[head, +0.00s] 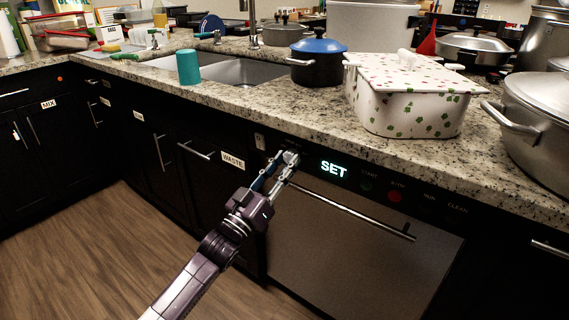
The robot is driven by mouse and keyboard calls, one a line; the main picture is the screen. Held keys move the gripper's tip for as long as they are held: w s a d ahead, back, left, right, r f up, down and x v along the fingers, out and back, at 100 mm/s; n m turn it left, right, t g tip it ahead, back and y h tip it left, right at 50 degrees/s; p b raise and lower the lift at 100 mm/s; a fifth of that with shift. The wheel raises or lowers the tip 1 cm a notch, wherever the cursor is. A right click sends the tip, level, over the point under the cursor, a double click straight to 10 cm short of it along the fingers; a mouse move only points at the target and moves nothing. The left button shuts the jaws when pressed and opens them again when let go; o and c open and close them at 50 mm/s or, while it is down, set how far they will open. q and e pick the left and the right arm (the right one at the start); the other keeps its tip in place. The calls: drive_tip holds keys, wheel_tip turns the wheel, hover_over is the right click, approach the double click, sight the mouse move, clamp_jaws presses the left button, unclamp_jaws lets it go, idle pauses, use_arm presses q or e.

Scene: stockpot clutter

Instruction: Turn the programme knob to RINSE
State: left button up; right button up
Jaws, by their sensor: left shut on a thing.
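The programme knob (292,157) is a small grey round knob on the dark control strip at the top of the dishwasher (350,240). My left gripper (283,164) reaches up to it from below, with its two fingers shut on the knob's sides. The fingers hide part of the knob, and I cannot read its pointer or the marks around it. To its right the lit display (334,169) reads SET. A green button (367,184) and a red button (395,196) sit farther right on the strip. My right gripper is not in view.
The dishwasher's bar handle (350,212) runs just below the strip. Above, the granite counter (300,118) carries a patterned white pot (408,105), a blue-lidded pot (318,62), a large steel pot (535,110) and a teal cup (188,67). The wooden floor in front is clear.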

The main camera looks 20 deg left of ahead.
use_arm(q)
drive_tip(key=shift+m, duration=0.5)
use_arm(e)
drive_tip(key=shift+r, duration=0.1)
use_arm(q)
drive_tip(key=m+h, duration=0.1)
drive_tip(key=m, duration=0.1)
drive_tip(key=m+g+h+p, duration=0.1)
drive_tip(key=m, duration=0.2)
drive_tip(key=shift+a+r+h, duration=0.1)
drive_tip(key=shift+a+h, duration=0.1)
drive_tip(key=shift+h, duration=0.2)
drive_tip(key=m+g+h+p, duration=0.1)
drive_tip(key=m, duration=0.1)
drive_tip(key=m+g+h+p, duration=0.1)
drive_tip(key=m, duration=0.2)
drive_tip(key=shift+m, duration=0.3)
drive_tip(key=shift+m+g, duration=0.4)
drive_tip(key=shift+m, duration=0.2)
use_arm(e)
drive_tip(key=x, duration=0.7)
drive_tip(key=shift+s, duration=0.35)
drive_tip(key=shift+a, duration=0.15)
use_arm(q)
drive_tip(key=o, duration=1.2)
drive_tip(key=shift+c, duration=0.2)
drive_tip(key=v, duration=1.2)
